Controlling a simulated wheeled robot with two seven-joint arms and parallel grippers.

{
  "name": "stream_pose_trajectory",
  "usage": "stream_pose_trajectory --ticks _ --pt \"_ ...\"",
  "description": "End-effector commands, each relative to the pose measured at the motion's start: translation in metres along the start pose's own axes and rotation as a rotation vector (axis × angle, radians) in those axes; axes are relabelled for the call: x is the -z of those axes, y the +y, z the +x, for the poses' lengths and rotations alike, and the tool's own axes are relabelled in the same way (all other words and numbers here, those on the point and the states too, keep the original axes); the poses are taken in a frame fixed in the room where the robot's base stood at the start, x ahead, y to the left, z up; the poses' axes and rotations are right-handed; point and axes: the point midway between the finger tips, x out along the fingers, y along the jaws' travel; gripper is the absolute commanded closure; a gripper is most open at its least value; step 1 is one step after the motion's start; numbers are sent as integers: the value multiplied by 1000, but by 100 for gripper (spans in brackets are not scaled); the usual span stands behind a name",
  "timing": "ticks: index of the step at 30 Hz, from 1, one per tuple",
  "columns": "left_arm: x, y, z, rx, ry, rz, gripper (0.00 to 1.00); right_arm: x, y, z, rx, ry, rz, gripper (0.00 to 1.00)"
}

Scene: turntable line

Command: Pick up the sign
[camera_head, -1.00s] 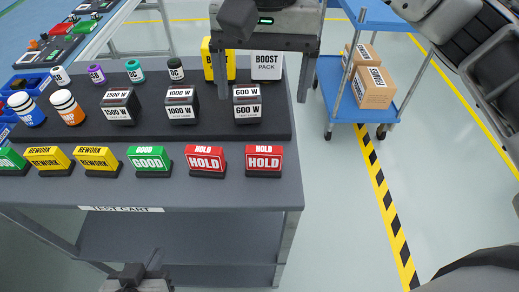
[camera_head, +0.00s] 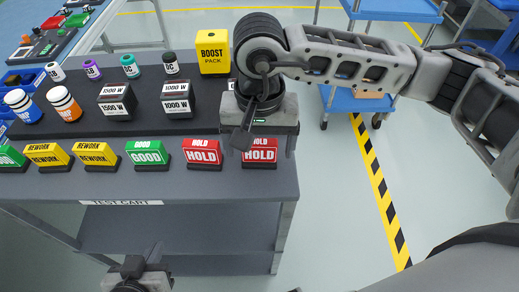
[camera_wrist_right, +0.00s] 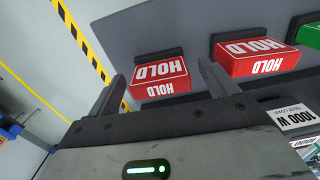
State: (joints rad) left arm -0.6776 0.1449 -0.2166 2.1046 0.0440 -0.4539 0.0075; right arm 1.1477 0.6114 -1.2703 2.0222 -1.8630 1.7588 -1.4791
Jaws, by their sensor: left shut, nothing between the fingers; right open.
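Two red HOLD signs stand on dark bases at the front right of the cart top: a right one (camera_head: 259,152) and a left one (camera_head: 203,153). My right gripper (camera_head: 264,150) is open and empty, pointing down over the right HOLD sign. In the right wrist view that sign (camera_wrist_right: 160,76) appears between the two spread fingers, ahead of them; I cannot tell if they touch it. The left HOLD sign (camera_wrist_right: 262,57) is outside the right finger. My left gripper (camera_head: 150,255) is shut and empty in front of the cart's lower part.
A green GOOD sign (camera_head: 148,154) and yellow REWORK signs (camera_head: 96,155) continue the row leftward. Behind are the 1000 W box (camera_head: 177,103), the 1500 W box (camera_head: 117,103) and the yellow boost pack (camera_head: 213,52). My arm hides things behind it. A blue trolley (camera_head: 350,102) stands right.

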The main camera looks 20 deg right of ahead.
Motion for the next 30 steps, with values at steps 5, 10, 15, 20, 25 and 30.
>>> stream_pose_trajectory --ticks 5,10,15,20,25,30 --pt "0 0 0 1 -2 4 100 0 0 13 -1 -1 1 15" --pt "0 0 1 1 -2 5 100 0 0 13 0 0 1 15" --pt "0 0 1 1 -2 5 100 0 0 13 -1 0 1 56" --pt "0 0 1 0 -2 4 100 0 0 12 0 1 1 65" --pt "0 0 1 0 -2 4 100 0 0 12 0 1 1 65" --pt "-3 0 3 -1 -2 1 100 1 0 3 3 3 0 65"
